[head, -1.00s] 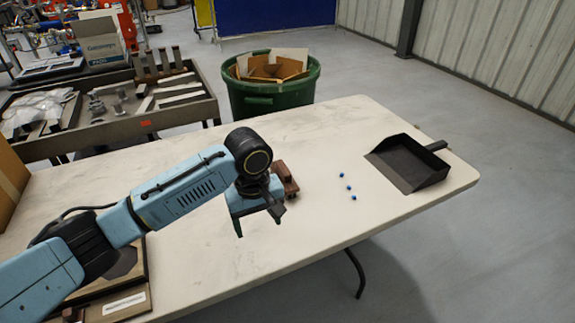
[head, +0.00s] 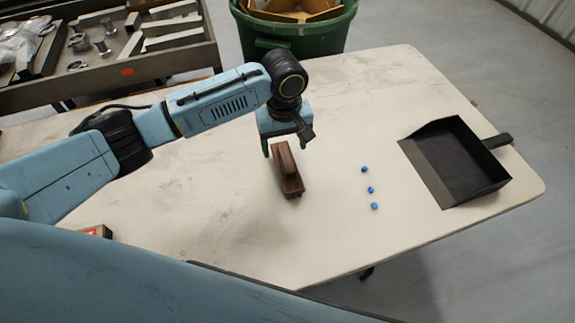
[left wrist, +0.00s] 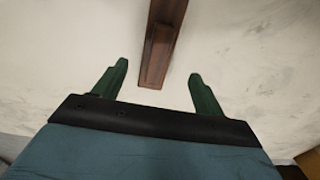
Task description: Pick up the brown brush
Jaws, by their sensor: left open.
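The brown brush (head: 287,172) lies on the white table, its long side running away from me. My left gripper (head: 285,150) is open above the far end of the brush. In the left wrist view the brush (left wrist: 162,45) reaches down from the top edge, and its near end lies between the two green fingers (left wrist: 157,82), with a gap on each side. The fingers do not touch it there. My right gripper is not in view.
Several small blue pieces (head: 370,189) lie to the right of the brush. A black dustpan (head: 460,165) lies at the table's right end. A green bin (head: 295,35) and a grey parts cart (head: 110,68) stand behind the table (head: 200,225).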

